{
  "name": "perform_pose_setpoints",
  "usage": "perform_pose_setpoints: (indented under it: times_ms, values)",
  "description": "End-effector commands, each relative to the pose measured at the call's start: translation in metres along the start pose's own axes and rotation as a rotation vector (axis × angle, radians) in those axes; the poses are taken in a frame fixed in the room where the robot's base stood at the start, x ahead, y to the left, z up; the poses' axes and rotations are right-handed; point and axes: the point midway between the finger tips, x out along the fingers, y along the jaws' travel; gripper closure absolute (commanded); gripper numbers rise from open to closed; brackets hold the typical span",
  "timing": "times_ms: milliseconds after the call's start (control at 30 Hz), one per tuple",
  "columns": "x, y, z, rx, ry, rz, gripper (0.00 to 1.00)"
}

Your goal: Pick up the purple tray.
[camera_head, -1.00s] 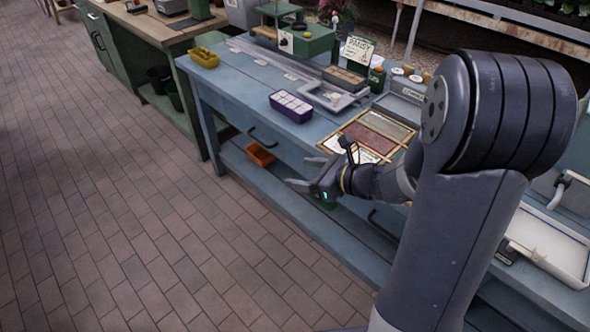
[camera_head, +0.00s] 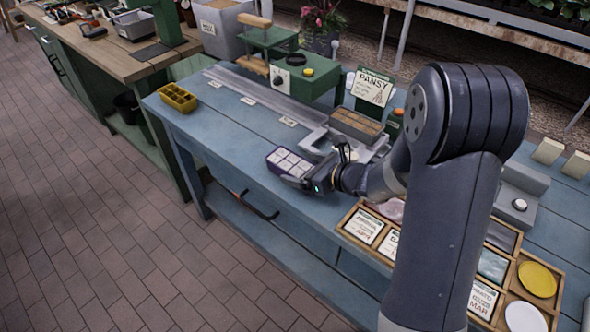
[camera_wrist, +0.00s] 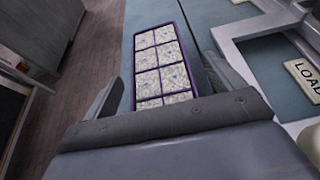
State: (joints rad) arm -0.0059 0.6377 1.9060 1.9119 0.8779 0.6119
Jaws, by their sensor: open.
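The purple tray (camera_head: 287,160) lies on the blue bench (camera_head: 240,128), close to its front edge. It is a small rectangular tray with pale, speckled square cells. My gripper (camera_head: 301,178) is right at the tray's near end, and hides part of it. In the wrist view the tray (camera_wrist: 160,62) runs away from me between the two fingers of my gripper (camera_wrist: 165,95), one on each side. The jaws are open. I cannot tell whether either finger touches the tray. The tray's near end is hidden behind the gripper body.
A yellow tray (camera_head: 178,97) stands at the bench's left end. A grey metal fixture (camera_head: 318,140) and a brown-filled tray (camera_head: 356,125) are close behind the purple tray. A wooden seed-packet box (camera_head: 362,227) lies to the right. The bench is clear to the left.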

Motion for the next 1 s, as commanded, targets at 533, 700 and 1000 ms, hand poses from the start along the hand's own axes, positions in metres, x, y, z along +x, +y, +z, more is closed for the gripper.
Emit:
perform_pose_setpoints:
  times_ms: [533, 700, 1000]
  values:
    - [0.0074, 0.0000, 0.0001, 0.000, 0.000, 0.000, 0.30]
    - [0.0073, 0.0000, 0.0001, 0.000, 0.000, 0.000, 0.44]
    - [0.0072, 0.0000, 0.0007, 0.000, -0.002, 0.000, 0.66]
